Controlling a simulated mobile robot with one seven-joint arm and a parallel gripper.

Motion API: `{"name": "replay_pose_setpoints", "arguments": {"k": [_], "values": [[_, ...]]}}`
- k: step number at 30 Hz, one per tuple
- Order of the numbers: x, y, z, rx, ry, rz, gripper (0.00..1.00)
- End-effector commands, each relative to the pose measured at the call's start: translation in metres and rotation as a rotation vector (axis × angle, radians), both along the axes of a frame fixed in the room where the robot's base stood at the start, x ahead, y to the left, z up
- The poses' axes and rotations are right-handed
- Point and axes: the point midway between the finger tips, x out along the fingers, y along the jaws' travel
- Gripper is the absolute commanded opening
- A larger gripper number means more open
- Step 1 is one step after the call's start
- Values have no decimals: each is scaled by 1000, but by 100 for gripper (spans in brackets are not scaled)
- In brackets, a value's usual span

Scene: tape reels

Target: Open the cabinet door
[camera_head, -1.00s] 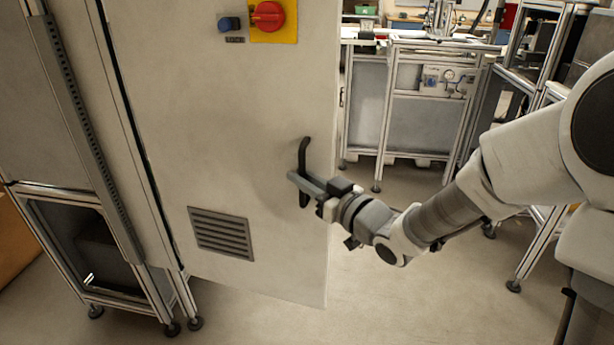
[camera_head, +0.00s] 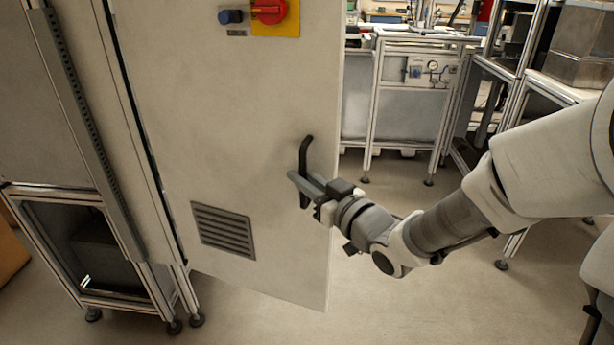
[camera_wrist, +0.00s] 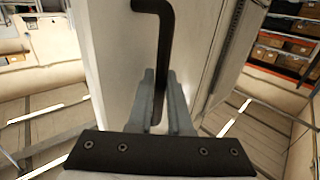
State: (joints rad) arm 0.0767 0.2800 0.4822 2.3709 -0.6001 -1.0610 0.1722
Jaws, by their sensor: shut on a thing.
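The cabinet door (camera_head: 190,120) is a pale grey panel with a vent grille (camera_head: 223,230) low down and a red rotary switch (camera_head: 269,10) on a yellow plate at the top. Its black handle (camera_head: 305,155) stands near the door's right edge. My gripper (camera_head: 303,186) is shut on the handle's lower part. In the wrist view the black handle (camera_wrist: 164,50) runs down between my two grey fingers. A dark gap runs along the door's left side, beside the cabinet frame (camera_head: 75,120).
A metal-framed workstation (camera_head: 405,95) stands behind, to the right of the door. Aluminium racks (camera_head: 510,75) stand at the far right. The floor (camera_head: 410,310) below my arm is clear. The wrist view shows shelves with boxes (camera_wrist: 290,40) at right.

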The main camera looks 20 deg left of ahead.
Motion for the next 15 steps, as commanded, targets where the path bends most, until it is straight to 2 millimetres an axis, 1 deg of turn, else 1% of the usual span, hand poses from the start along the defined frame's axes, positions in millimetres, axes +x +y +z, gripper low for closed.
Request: {"name": "replay_pose_setpoints", "arguments": {"k": [1, 15], "values": [[-4, 5, 1, 3, -3, 11, 0], [-7, 7, 2, 3, -4, 8, 0]]}}
